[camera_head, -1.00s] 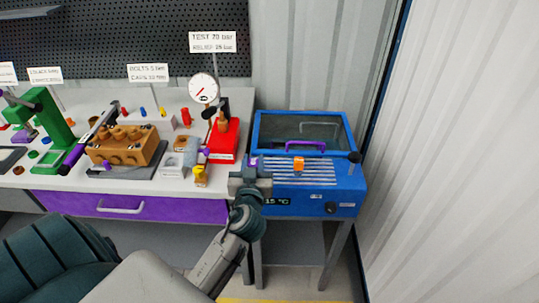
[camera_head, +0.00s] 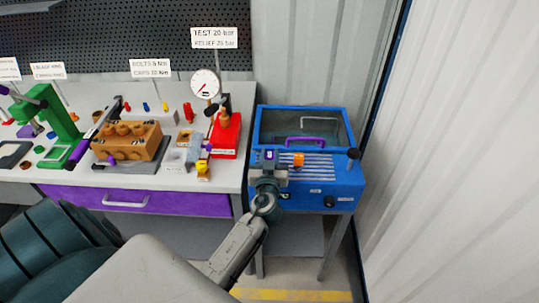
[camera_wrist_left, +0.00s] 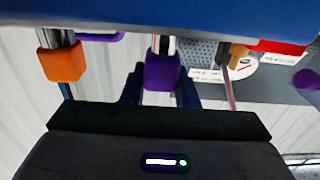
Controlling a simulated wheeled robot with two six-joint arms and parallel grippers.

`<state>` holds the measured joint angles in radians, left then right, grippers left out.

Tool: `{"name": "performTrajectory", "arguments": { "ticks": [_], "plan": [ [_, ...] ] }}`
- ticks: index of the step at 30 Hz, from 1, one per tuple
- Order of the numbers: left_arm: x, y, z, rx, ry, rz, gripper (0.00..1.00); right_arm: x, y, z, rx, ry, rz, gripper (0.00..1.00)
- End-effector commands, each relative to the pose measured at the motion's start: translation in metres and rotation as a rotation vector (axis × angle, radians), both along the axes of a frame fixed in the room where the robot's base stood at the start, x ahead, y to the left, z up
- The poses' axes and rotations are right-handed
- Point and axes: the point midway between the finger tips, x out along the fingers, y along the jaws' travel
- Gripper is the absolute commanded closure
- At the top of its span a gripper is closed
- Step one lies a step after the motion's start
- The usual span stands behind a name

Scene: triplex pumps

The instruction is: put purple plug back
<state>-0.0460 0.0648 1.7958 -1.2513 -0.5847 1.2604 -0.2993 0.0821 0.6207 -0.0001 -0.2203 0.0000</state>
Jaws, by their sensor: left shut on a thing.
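The purple plug (camera_head: 269,155) is between the fingers of my left gripper (camera_head: 268,165), which is shut on it at the left part of the blue machine's (camera_head: 320,198) slatted top. In the left wrist view the purple plug (camera_wrist_left: 162,73) sits between the dark fingertips (camera_wrist_left: 160,88). Its metallic stem reaches toward the blue edge; I cannot tell whether it is seated. An orange plug (camera_head: 298,159) stands on the slatted top to the right of the purple one; it also shows in the left wrist view (camera_wrist_left: 62,63). My right gripper is not in view.
The blue machine has a windowed lid with a purple handle (camera_head: 319,141) and a black knob (camera_head: 354,154). Left of it, the bench holds a red stand (camera_head: 225,136) with a gauge (camera_head: 205,83), and an orange-brown pump block (camera_head: 127,142). A corrugated wall stands at the right.

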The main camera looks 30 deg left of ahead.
Motion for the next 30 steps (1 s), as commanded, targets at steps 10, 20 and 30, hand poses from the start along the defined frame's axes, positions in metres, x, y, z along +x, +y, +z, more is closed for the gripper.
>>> {"name": "performTrajectory", "arguments": {
  "ticks": [10,20,30],
  "plan": [
    [0.000,0.000,-0.002,0.000,0.000,0.000,0.51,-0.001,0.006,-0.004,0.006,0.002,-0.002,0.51],
    [-0.001,-0.001,0.001,-0.001,0.001,0.000,0.51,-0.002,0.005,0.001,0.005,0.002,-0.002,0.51],
    [-0.062,-0.038,-0.007,-0.007,0.000,0.002,0.51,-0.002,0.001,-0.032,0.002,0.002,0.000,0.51]
  ]
}}
